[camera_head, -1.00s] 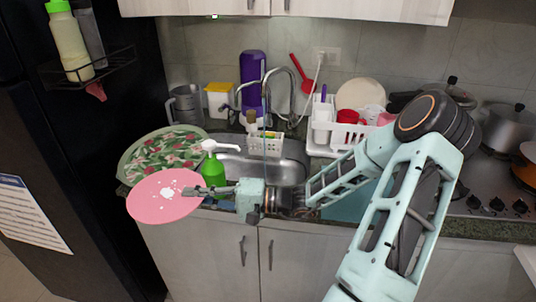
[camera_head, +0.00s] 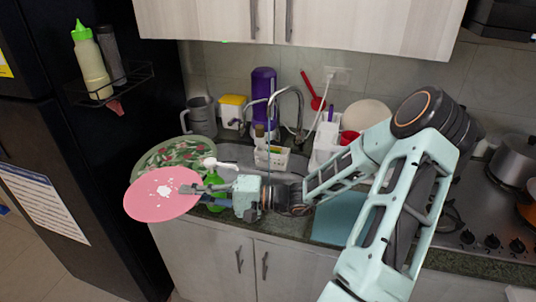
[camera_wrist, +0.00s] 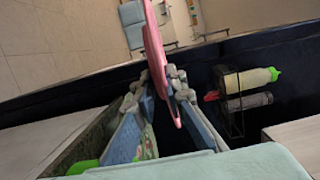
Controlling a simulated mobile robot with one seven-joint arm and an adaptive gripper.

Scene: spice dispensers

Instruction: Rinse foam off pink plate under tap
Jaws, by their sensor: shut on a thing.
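The pink plate (camera_head: 150,203) is held out left of the sink, in front of the counter edge. White foam patches (camera_head: 164,190) show on its upper face. My gripper (camera_head: 192,189) is shut on the plate's right rim. In the wrist view the plate (camera_wrist: 156,55) shows edge-on between the fingers of my gripper (camera_wrist: 160,82). The sink (camera_head: 235,155) lies behind my gripper, partly hidden by my arm. The curved metal tap (camera_head: 299,105) stands at the back of the sink, with a thin bluish line, perhaps water, below its spout.
A green pump bottle (camera_head: 215,185) stands close behind my gripper. A floral tray (camera_head: 172,153) lies on the counter behind the plate. A sponge caddy (camera_head: 272,157) and a white dish rack (camera_head: 326,145) stand near the tap. The black fridge (camera_head: 130,140) is at left.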

